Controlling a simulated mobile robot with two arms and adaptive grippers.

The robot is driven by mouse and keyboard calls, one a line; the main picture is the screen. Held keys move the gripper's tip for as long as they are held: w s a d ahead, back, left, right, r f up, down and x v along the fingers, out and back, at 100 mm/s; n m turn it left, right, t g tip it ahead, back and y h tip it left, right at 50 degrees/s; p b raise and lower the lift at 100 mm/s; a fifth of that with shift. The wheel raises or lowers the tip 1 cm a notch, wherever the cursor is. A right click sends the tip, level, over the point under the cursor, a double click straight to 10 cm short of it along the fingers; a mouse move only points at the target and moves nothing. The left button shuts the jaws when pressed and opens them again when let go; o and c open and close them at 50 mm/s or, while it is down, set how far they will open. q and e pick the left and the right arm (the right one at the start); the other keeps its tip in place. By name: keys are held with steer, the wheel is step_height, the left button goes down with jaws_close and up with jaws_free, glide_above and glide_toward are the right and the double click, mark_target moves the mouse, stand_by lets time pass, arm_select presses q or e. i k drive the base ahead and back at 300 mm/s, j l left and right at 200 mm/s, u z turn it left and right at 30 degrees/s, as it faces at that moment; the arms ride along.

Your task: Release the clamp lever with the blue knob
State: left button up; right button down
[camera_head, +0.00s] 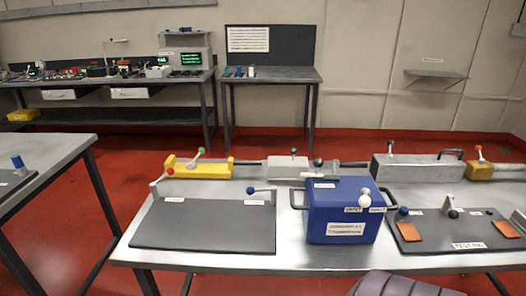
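A clamp lever with a dark blue knob (251,190) lies roughly level at the right rear of the dark mat (200,235), its arm reaching right to a small post. Another blue knob (403,211) sits low on the dark test plate (470,238) at the right, beside an orange pad. I cannot tell its lever's position. Neither of my grippers shows in the head view, and nothing is seen touching either knob.
A blue battery box (342,222) with side handles stands between mat and plate on the metal table (290,262). Behind it are a yellow block (205,171), a grey block (287,167) and a long grey box (415,172). A side table (60,150) stands left, with red floor between.

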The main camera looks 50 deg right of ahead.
mark_target(250, 190)
steer(key=z, duration=1.6)
steer(key=i+j, duration=0.1)
steer(key=j+z, duration=0.05)
steer(key=j, duration=0.05)
